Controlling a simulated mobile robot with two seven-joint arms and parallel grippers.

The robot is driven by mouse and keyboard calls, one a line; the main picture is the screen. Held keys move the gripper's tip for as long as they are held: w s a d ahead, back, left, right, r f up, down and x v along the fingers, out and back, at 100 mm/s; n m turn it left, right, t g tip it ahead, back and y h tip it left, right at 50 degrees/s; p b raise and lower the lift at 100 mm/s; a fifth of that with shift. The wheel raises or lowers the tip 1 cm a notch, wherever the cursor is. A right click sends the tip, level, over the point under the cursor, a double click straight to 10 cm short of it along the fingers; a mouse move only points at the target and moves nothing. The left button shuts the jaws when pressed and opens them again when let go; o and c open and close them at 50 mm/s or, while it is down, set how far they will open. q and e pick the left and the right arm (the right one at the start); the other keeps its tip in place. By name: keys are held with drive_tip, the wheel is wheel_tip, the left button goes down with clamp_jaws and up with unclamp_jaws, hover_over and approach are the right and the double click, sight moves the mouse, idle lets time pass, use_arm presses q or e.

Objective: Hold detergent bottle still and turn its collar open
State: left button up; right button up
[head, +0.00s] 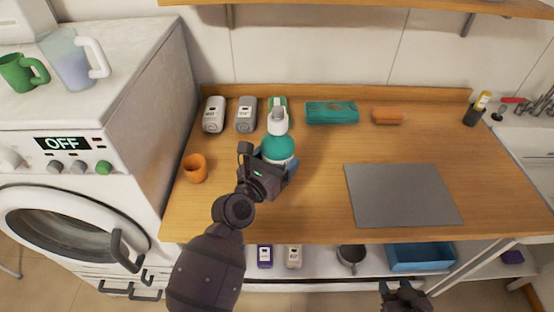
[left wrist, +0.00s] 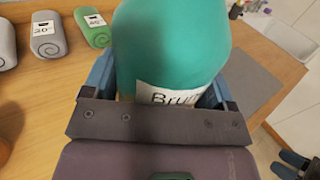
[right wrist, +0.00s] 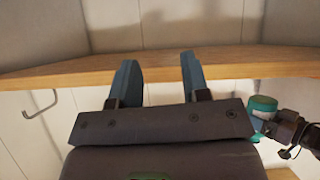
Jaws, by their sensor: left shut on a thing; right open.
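The teal detergent bottle (head: 278,148) stands upright on the wooden counter, with a white collar and spout (head: 278,120) on top. In the left wrist view the bottle (left wrist: 172,45) fills the space between the fingers, its white label partly hidden. My left gripper (head: 276,165) is shut on the bottle's body, below the collar. My right gripper (head: 396,284) is low at the front, in front of the counter and apart from the bottle. Its two fingers (right wrist: 156,75) are spread with nothing between them. The bottle (right wrist: 263,104) also shows at the right wrist view's right edge.
Rolled towels (head: 246,114) and a teal box (head: 332,113) line the back of the counter (head: 315,190). An orange cup (head: 195,168) stands left of the bottle, a grey mat (head: 402,194) to the right. A shelf (head: 360,5) hangs above. A washing machine (head: 85,140) is at left.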

use_arm(q)
drive_tip(key=shift+f+b, duration=0.55)
drive_tip(key=shift+f, duration=0.05)
wheel_tip(320, 180, down, 2)
drive_tip(key=shift+b, duration=0.7)
drive_tip(key=shift+f+b, duration=1.8)
drive_tip(key=shift+f, duration=0.7)
drive_tip(key=shift+f+b, duration=0.4)
drive_tip(key=shift+f, duration=0.2)
use_arm(e)
drive_tip(key=f, duration=0.5)
drive_tip(key=shift+w+f, duration=0.25)
drive_tip(key=shift+f, duration=0.15)
use_arm(q)
drive_tip(key=shift+f, duration=0.1)
use_arm(e)
drive_tip(key=shift+w, duration=0.15)
use_arm(q)
drive_tip(key=shift+f, duration=0.15)
use_arm(e)
drive_tip(key=shift+w+a+r, duration=0.1)
drive_tip(key=shift+w+r, duration=0.15)
drive_tip(key=shift+w, duration=0.15)
